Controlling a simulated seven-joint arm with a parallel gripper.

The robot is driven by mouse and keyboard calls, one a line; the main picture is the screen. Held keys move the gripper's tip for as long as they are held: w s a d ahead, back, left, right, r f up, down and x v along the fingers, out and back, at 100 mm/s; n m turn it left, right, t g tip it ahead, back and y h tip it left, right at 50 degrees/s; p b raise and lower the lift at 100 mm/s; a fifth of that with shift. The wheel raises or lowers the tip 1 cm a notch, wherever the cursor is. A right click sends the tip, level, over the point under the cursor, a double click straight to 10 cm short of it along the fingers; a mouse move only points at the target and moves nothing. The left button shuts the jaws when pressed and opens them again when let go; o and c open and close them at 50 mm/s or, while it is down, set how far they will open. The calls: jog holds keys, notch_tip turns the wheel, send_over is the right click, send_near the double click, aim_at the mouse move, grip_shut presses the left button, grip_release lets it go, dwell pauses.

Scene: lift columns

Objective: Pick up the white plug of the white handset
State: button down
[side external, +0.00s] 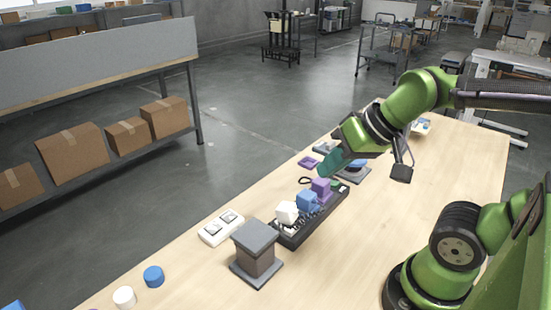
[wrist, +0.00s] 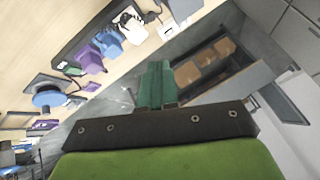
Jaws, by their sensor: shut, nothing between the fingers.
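The white plug (side external: 286,212) sits upright at the near end of a black strip (side external: 297,233), beside a blue plug (side external: 307,201) and a purple plug (side external: 321,188). The white plug (wrist: 133,27) also shows near the top of the wrist view. A white handset-like unit (side external: 222,228) with two grey pads lies left of the strip. My gripper (side external: 331,165), with teal fingers, is shut and empty, above and behind the far end of the strip, apart from the white plug. In the wrist view the fingers (wrist: 156,86) are together.
A grey column on a square base (side external: 256,249) stands close to the near end of the strip. A blue cylinder (side external: 153,276) and a white cylinder (side external: 124,297) stand at the near left. A purple unit (side external: 308,163) lies near the table's far edge. The right tabletop is mostly clear.

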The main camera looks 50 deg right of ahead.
jog(key=shift+r, duration=0.25)
jog(key=c, duration=0.5)
grip_release()
